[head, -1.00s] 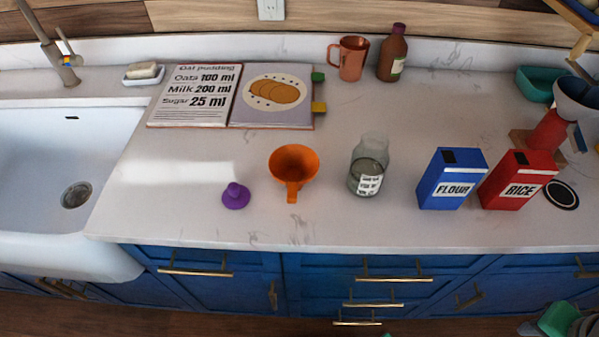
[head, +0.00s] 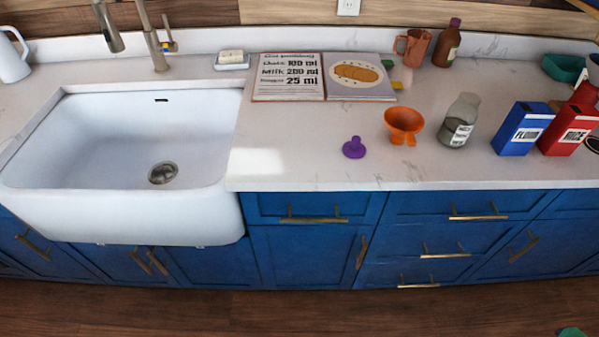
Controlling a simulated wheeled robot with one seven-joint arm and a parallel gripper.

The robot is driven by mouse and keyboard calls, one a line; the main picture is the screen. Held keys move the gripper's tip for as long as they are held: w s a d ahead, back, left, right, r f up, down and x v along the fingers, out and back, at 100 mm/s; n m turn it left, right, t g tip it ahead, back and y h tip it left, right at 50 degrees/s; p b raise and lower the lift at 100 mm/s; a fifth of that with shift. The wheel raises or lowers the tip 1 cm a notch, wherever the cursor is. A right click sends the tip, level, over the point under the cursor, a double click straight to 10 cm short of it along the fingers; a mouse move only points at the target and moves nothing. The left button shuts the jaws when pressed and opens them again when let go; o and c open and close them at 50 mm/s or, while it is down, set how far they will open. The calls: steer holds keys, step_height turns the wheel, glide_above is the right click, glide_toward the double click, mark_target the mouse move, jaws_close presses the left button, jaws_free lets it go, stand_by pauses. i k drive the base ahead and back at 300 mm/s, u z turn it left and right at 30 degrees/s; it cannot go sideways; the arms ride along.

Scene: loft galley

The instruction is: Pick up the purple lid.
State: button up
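The purple lid (head: 354,148) lies on the white countertop, near its front edge, with its knob pointing up. It is to the right of the sink and to the left of the orange funnel, apart from both. Nothing covers it. My gripper is not in view, so I cannot see it relative to the lid.
The orange funnel (head: 404,125), glass jar (head: 460,120), blue flour box (head: 523,129) and red rice box (head: 570,130) stand to the right. The open recipe book (head: 290,77) lies behind. The sink (head: 130,140) is at left. The counter (head: 300,150) left of the lid is clear.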

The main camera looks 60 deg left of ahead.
mark_target(353, 149)
steer(key=u, duration=0.05)
steer(key=k, duration=0.25)
steer(key=u, duration=2.3)
steer(key=i, duration=0.2)
